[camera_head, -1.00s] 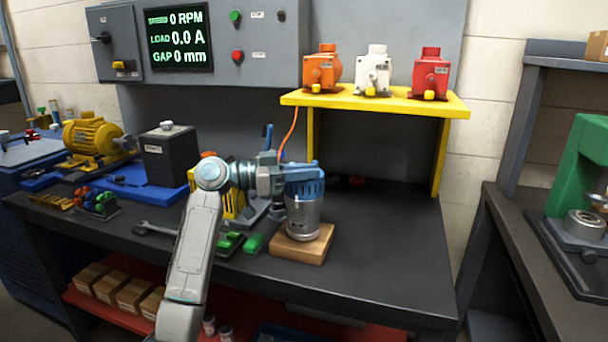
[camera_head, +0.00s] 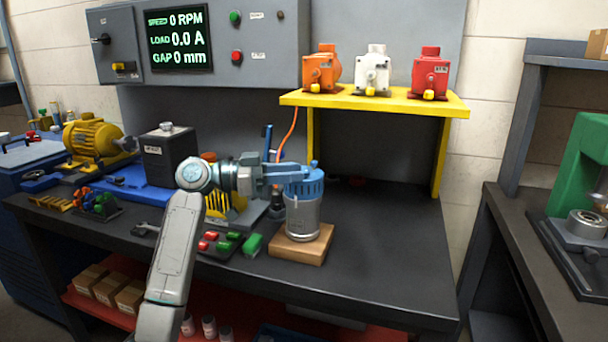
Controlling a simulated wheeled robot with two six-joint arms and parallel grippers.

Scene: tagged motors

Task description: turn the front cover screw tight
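A grey metal canister with a blue ribbed cap (camera_head: 304,187) stands upright on a wooden block (camera_head: 302,246) at the middle of the bench. My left gripper (camera_head: 296,173) is at its cap, reaching in from the left. Its fingers overlap the cap in the picture, so I cannot tell whether they touch it or how far apart they are. A yellow motor (camera_head: 93,138) sits on the left, and another yellow ribbed body (camera_head: 218,204) is partly hidden behind my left arm. I cannot make out a front cover screw. My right gripper is out of view.
The panel display (camera_head: 178,39) reads 0 RPM, 0.0 A, GAP 0 mm. Orange, white and red units stand on a yellow shelf (camera_head: 378,104). Red and green pieces (camera_head: 228,243) lie left of the block. A dark box (camera_head: 168,152) stands behind. The bench's right side is clear.

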